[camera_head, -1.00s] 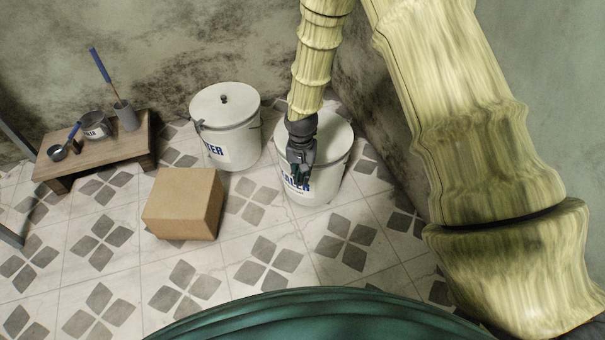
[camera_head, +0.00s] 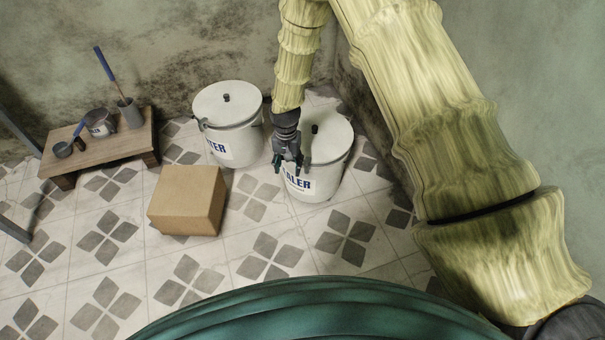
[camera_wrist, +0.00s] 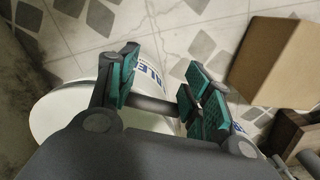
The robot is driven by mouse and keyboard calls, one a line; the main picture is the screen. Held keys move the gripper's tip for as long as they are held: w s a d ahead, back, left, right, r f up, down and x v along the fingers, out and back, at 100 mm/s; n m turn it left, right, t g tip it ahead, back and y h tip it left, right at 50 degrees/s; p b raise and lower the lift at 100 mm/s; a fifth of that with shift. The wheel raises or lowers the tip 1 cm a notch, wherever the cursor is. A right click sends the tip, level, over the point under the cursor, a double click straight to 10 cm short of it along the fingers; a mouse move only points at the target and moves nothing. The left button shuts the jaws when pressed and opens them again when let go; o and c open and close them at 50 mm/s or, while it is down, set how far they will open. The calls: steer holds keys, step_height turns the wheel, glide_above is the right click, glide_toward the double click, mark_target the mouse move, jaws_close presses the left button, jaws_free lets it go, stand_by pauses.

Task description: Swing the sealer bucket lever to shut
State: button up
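The sealer bucket (camera_head: 327,168) is white with blue letters and stands upright on the floor by the wall. Its round lid (camera_head: 335,137) with a black knob sits on top. My gripper (camera_head: 287,170) is at the bucket's left front rim, pointing down, with its teal-padded fingers apart. In the wrist view my gripper (camera_wrist: 165,88) is open, with the white bucket (camera_wrist: 60,112) and its blue letters beyond. A dark grey bar (camera_wrist: 153,106) spans the gap between the fingers; I cannot tell whether it is the lever. The lever is not clearly visible in the head view.
A second white lidded bucket (camera_head: 232,143) with a side lever stands to the left. A cardboard box (camera_head: 187,200) sits on the tiles in front. A low wooden table (camera_head: 88,158) holds cans and brushes. The wall is close behind the buckets.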

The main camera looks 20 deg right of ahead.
steer(key=shift+w+d+r, duration=0.25)
steer(key=shift+w+d, duration=0.1)
steer(key=shift+w, duration=0.2)
steer(key=shift+w+d+r, duration=0.25)
steer(key=shift+w+d, duration=0.1)
steer(key=shift+w, duration=0.15)
steer(key=shift+c, duration=0.7)
steer(key=shift+r, duration=0.15)
steer(key=shift+w+r+p, duration=0.15)
steer(key=shift+r+p, duration=0.6)
steer(key=shift+p, duration=0.25)
step_height(320, 180, up, 3)
steer(key=shift+a+f+p, duration=0.1)
steer(key=shift+f+p, duration=0.05)
steer(key=shift+p, duration=1)
steer(key=shift+s+a+r+p, duration=0.15)
steer(key=shift+s+r+p, duration=0.05)
steer(key=shift+r+p, duration=0.25)
steer(key=shift+s+a+r+p, duration=0.1)
steer(key=shift+s+r+p, duration=0.05)
steer(key=shift+r+p, duration=0.3)
steer(key=shift+s+f, duration=0.1)
